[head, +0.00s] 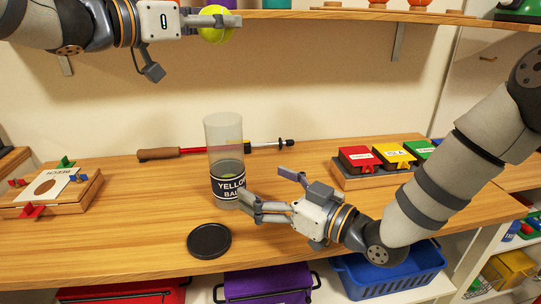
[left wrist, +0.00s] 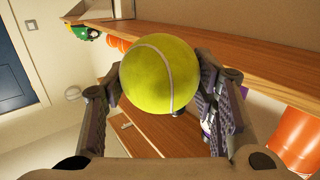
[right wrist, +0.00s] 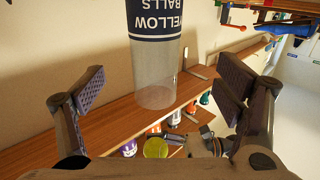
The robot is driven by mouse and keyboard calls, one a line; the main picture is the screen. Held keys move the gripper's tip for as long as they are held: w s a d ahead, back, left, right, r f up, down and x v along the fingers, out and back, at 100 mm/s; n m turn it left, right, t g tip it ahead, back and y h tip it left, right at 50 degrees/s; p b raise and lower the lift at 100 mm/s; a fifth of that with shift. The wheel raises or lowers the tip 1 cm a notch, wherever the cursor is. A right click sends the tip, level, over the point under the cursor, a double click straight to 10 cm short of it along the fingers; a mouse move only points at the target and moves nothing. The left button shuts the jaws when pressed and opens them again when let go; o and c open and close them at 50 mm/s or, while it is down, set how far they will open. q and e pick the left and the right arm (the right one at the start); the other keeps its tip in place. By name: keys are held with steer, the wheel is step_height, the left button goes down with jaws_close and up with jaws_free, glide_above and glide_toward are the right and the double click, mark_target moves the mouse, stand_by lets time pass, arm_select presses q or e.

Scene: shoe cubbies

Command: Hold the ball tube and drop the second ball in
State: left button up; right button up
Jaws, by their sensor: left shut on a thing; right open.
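The clear ball tube (head: 223,135) stands upright on the wooden shelf, with a dark "YELLOW BALLS" label on its lower part. A faint yellowish patch shows inside just above the label. The tube also shows upside down in the right wrist view (right wrist: 155,75). My right gripper (head: 264,187) is open beside the tube's lower right, its fingers spread and not closed on it. My left gripper (head: 222,20) is shut on a yellow tennis ball (head: 217,30), high above the shelf and near above the tube's mouth. The ball fills the fingers in the left wrist view (left wrist: 160,73).
A black round lid (head: 209,241) lies in front of the tube. A red rod with a cork handle (head: 158,154) lies behind it. A wooden puzzle box (head: 50,190) is at left, a tray of coloured boxes (head: 375,180) at right. An upper shelf (head: 290,14) runs behind the ball.

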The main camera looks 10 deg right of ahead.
mark_target(228, 163)
steer(key=x, duration=1.1)
steer(key=shift+w+r, duration=0.1)
steer(key=shift+w, duration=0.4)
steer(key=shift+c, duration=0.5)
